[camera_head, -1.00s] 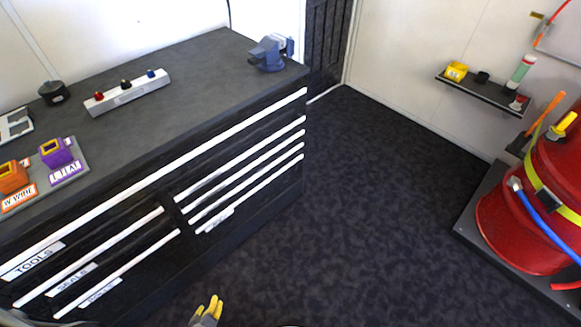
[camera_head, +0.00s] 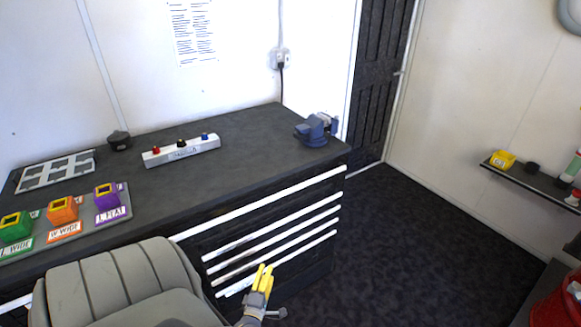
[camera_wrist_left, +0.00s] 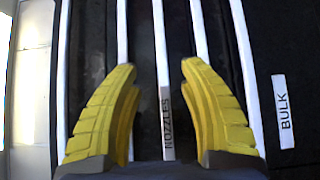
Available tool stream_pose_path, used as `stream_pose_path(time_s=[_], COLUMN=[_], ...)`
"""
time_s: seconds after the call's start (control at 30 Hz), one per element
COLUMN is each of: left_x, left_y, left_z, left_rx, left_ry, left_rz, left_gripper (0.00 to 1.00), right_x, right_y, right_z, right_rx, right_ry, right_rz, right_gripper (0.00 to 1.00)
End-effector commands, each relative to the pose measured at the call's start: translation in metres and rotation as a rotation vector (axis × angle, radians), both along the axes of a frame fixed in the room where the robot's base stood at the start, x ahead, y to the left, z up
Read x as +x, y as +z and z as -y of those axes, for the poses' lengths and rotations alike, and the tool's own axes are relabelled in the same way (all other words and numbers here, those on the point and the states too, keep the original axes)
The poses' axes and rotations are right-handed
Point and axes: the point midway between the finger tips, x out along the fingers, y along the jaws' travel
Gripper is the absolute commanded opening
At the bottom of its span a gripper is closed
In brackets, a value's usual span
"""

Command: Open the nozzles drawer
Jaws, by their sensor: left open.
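The nozzles drawer (camera_wrist_left: 167,125) carries a "NOZZLES" label beside a white handle strip, which runs up the middle of the left wrist view. My left gripper (camera_wrist_left: 160,75) is open and empty, its yellow fingers either side of that strip; contact cannot be told. In the head view, my left gripper (camera_head: 264,276) is in front of the lower right drawers of the black cabinet (camera_head: 245,133). The drawer labels cannot be read there. The drawer fronts look flush and closed. My right gripper is not in view.
A "BULK" label (camera_wrist_left: 283,110) marks a neighbouring drawer. The cabinet top holds a blue vise (camera_head: 317,130), a switch bar (camera_head: 180,151) and coloured nozzle blocks (camera_head: 62,210). A grey ribbed shape hides the left drawers. The dark floor (camera_head: 400,240) at right is clear.

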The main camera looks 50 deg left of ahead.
Motion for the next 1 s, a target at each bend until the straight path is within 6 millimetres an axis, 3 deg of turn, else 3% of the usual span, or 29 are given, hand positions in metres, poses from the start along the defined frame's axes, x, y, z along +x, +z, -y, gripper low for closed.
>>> stream_pose_path(time_s=[0.17, 0.7, 1.0], left_x=[0.017, 0.097, 0.128], left_y=[0.001, 0.001, 0.000], left_z=[-0.012, -0.068, -0.088], left_rx=[0.001, 0.003, 0.002], left_ry=[0.001, 0.000, -0.001], left_rz=[0.002, -0.001, -0.001], left_gripper=[0.42, 0.42, 0.42], right_x=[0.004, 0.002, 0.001], right_y=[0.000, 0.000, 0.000], right_z=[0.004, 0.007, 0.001], right_rx=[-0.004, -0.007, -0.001], right_ry=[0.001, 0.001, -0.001], right_rz=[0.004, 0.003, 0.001], right_gripper=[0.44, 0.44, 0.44])
